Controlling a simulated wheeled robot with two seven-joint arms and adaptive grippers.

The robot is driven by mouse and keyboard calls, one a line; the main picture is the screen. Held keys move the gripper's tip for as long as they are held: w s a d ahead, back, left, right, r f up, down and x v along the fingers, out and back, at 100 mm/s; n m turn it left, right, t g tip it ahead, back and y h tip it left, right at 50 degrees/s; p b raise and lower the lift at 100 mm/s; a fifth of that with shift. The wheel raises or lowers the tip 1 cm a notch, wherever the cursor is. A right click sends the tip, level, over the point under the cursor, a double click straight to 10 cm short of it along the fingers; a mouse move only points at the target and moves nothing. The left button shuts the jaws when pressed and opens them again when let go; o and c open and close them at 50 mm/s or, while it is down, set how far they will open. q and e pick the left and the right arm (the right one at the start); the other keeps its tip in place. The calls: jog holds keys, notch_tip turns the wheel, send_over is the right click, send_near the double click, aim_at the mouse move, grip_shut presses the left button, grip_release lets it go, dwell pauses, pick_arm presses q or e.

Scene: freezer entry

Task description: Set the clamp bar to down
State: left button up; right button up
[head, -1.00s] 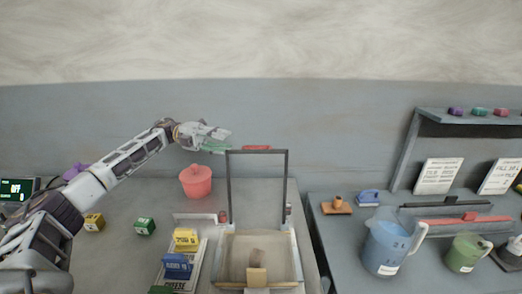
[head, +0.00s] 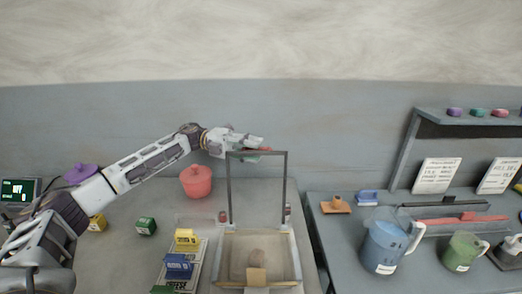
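The clamp bar (head: 285,190) is a dark rectangular frame standing upright at the back of a shallow tray-like device (head: 222,262). A red grip (head: 265,150) sits at the top of the frame, partly hidden by my gripper. My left gripper (head: 262,146) is at the top of the frame, over the left part of the red grip. Its fingers look close to the grip, but I cannot tell whether they touch it or how far apart they are. My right gripper is not in view.
A red lidded pot (head: 196,183) stands left of the frame. A blue jug (head: 385,247) and a green jug (head: 461,252) stand on the right counter. The wall behind is bare.

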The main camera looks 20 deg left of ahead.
pick_arm(q)
jog(key=shift+d, duration=1.4)
grip_shut()
jog(key=shift+d+f, duration=0.1)
jog(key=shift+f, duration=0.05)
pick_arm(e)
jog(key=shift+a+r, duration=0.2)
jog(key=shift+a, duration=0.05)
